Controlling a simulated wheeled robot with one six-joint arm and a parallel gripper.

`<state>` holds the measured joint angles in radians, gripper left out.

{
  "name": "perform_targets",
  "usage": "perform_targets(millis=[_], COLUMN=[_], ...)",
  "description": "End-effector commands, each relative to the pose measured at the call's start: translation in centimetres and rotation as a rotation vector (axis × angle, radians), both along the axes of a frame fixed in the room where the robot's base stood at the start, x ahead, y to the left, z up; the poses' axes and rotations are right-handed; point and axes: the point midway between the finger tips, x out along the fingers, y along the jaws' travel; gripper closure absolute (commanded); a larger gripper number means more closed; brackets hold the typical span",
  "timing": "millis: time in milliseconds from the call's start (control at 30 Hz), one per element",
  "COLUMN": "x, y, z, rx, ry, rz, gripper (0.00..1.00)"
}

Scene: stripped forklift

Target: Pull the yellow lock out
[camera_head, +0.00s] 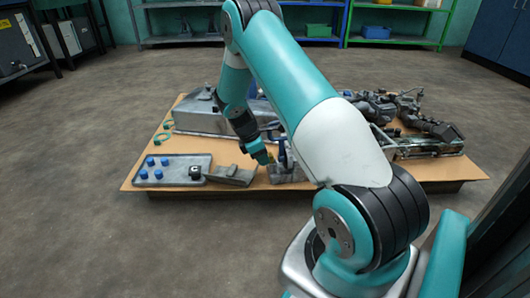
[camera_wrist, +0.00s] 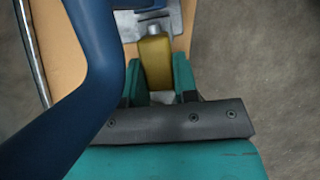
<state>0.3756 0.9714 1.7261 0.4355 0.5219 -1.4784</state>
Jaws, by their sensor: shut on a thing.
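The yellow lock (camera_wrist: 155,62) shows in the wrist view as a yellow block between the two teal fingers of my gripper (camera_wrist: 160,78). The fingers are shut on it from both sides. Its far end meets a grey metal part (camera_wrist: 150,22) with a light round pin or stub; I cannot tell whether the lock is still seated there. In the head view my gripper (camera_head: 263,158) is low over the board's near side, and only a small bit of yellow (camera_head: 271,158) shows beside it.
A dark blue curved part (camera_wrist: 95,85) passes close on the left in the wrist view. The board (camera_head: 140,172) carries a grey tray (camera_head: 172,180) with several blue caps, a small black part (camera_head: 195,172), and metal forklift parts (camera_head: 430,143) on the right. Floor around it is clear.

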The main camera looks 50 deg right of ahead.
Motion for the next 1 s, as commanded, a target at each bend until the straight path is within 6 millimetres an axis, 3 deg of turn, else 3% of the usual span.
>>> perform_targets(millis=[367,400,500,833,1000], x=[0.6,0.6,0.6,0.5,1.1], y=[0.9,1.0,0.9,0.6,1.3], z=[0.0,0.0,0.0,0.3,2.7], rx=[0.004,0.004,0.002,0.001,-0.001], ry=[0.0,0.0,-0.001,-0.001,-0.004], rz=[0.005,0.005,0.004,0.0,0.002], gripper=[1.0,0.7,0.47,0.47,0.47])
